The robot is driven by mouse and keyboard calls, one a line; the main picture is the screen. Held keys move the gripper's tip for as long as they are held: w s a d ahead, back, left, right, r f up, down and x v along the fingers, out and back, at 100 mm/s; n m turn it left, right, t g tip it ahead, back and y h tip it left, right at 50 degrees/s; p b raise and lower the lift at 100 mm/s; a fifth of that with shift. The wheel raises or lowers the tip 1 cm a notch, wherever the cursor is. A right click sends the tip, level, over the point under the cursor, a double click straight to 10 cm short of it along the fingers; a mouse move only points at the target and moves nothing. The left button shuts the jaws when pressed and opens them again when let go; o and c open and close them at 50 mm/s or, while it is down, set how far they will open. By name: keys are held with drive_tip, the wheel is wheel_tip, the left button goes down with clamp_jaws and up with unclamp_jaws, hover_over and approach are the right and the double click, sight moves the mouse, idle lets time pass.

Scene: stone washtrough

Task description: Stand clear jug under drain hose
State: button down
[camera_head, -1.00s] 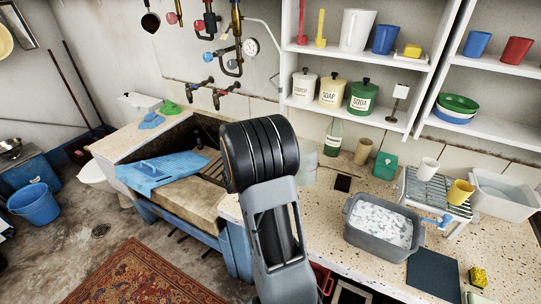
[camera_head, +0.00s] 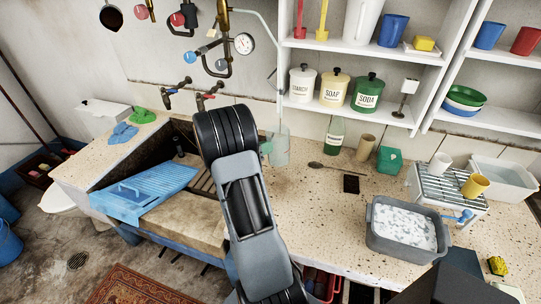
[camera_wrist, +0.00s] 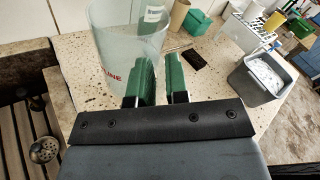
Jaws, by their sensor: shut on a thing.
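The clear jug (camera_head: 281,150) shows just right of my arm's dark wrist in the head view, in front of the back wall. In the wrist view the jug (camera_wrist: 118,42) is see-through, upright or nearly so, with red lettering on its side. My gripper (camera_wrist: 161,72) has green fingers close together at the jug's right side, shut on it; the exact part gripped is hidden. A bit of green finger shows in the head view. I cannot tell whether the jug's base touches the counter. A thin grey hose or pipe (camera_head: 262,22) runs down the wall; whether it is the drain hose is unclear.
The stone trough (camera_head: 180,215) with a blue washboard (camera_head: 145,192) lies left. On the counter stand a bottle (camera_head: 334,135), a brown cup (camera_head: 365,148), a green box (camera_head: 390,160) and a grey tub (camera_head: 374,235) of suds. A spoon and dark slab lie mid-counter.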

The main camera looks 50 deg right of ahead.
drive_tip(key=d+f, duration=0.1)
drive_tip(key=w+d+f, duration=0.1)
drive_tip(key=d+f, duration=0.1)
drive_tip(key=w+d+f, duration=0.1)
drive_tip(key=d+f, duration=0.1)
drive_tip(key=shift+w+d+f+p, duration=0.15)
drive_tip(key=shift+p, duration=0.25)
drive_tip(key=shift+d+f, duration=0.25)
drive_tip(key=shift+f, duration=0.2)
drive_tip(key=f, duration=0.1)
drive_tip(key=f+p, duration=0.1)
drive_tip(key=shift+w+d+f, duration=0.15)
drive_tip(key=shift+d+f, duration=0.1)
drive_tip(key=shift+f, duration=0.1)
drive_tip(key=shift+a+f, duration=0.1)
drive_tip(key=shift+f, duration=0.35)
drive_tip(key=c, duration=1.2)
unclamp_jaws()
drive_tip(key=shift+o, duration=0.5)
